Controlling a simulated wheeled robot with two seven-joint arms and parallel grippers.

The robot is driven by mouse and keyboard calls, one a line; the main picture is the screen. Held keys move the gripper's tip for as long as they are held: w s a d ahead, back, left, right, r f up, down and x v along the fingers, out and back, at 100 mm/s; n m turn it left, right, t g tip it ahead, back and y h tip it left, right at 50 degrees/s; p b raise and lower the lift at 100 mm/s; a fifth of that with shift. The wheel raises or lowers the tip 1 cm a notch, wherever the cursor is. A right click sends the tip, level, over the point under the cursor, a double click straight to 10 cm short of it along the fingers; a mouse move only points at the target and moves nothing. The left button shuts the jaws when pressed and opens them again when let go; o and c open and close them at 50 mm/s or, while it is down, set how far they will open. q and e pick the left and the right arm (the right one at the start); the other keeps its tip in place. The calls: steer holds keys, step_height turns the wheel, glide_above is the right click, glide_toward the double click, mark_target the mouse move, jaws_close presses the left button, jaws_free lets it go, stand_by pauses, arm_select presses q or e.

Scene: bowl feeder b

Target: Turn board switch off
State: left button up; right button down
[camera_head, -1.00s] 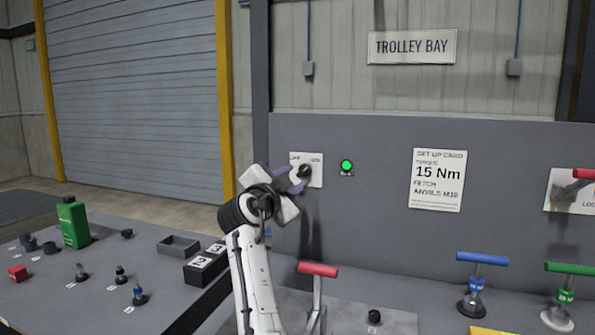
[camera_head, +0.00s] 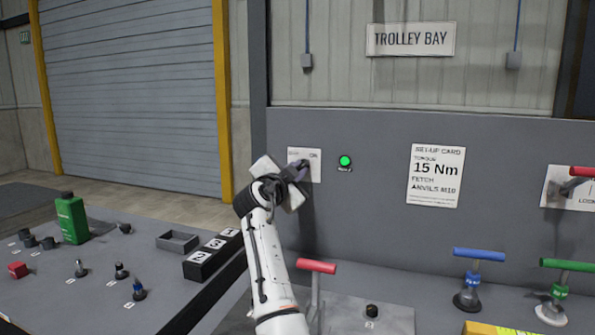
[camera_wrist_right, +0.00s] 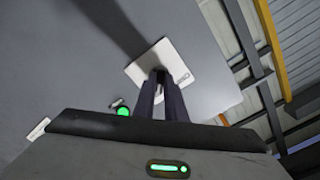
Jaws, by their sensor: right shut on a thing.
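The board switch has a white plate (camera_head: 312,155) on the grey upright board, with OFF and ON lettering at its top. Its dark knob is hidden behind my gripper. My right gripper (camera_head: 298,172) is at the plate, its dark fingers shut on the knob. In the right wrist view the two fingers (camera_wrist_right: 166,90) reach to the white plate (camera_wrist_right: 158,60) and cover the knob. A green lamp (camera_head: 345,161) beside the switch is lit, and it also shows in the right wrist view (camera_wrist_right: 123,111). My left gripper is not in view.
A set-up card (camera_head: 436,175) hangs right of the lamp. Below stand a red-handled tool (camera_head: 316,267), a blue-handled tool (camera_head: 479,255) and a green-handled tool (camera_head: 567,265). The left bench holds a green bottle (camera_head: 72,219), numbered blocks (camera_head: 212,257) and small parts.

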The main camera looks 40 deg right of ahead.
steer(key=shift+n, duration=0.5)
steer(key=shift+n+b, duration=0.3)
steer(key=shift+n, duration=0.7)
steer(key=n, duration=0.4)
steer(key=shift+n, duration=0.3)
steer(key=n+p, duration=0.2)
steer(key=n, duration=0.2)
steer(key=shift+r+n, duration=0.1)
steer(key=shift+n, duration=0.2)
steer(key=n+p, duration=0.2)
steer(key=n, duration=0.1)
steer(key=shift+n+p, duration=0.65)
steer(key=shift+n, duration=0.65)
steer(key=c, duration=1.8)
jaws_free()
